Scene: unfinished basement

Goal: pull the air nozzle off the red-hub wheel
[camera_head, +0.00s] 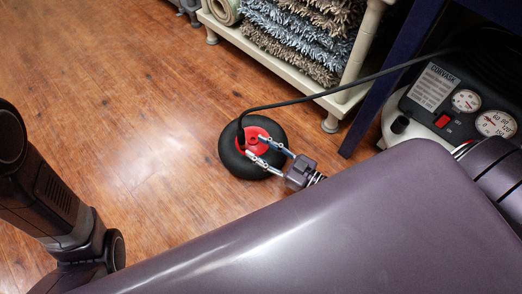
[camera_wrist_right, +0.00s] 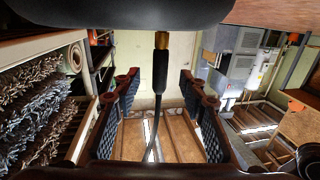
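The black wheel with a red hub (camera_head: 236,161) rests on the wooden floor in the head view. The black air nozzle (camera_head: 241,134) meets the hub's left side, at the end of a black hose. In the right wrist view the nozzle (camera_wrist_right: 160,72) hangs below the dark tyre (camera_wrist_right: 130,12), with a brass fitting at its top. My right gripper (camera_head: 256,146) reaches over the hub from the lower right. Its fingers are apart, and in the wrist view the nozzle shows between them with gaps on both sides. My left gripper is outside the view; only my left arm shows.
The hose (camera_head: 330,92) runs to an air compressor (camera_head: 432,97) with gauges at the right. A cream shelf (camera_head: 275,62) with rolled rugs stands behind the wheel, and a dark table leg (camera_head: 379,95) beside it. The floor left of the wheel is clear.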

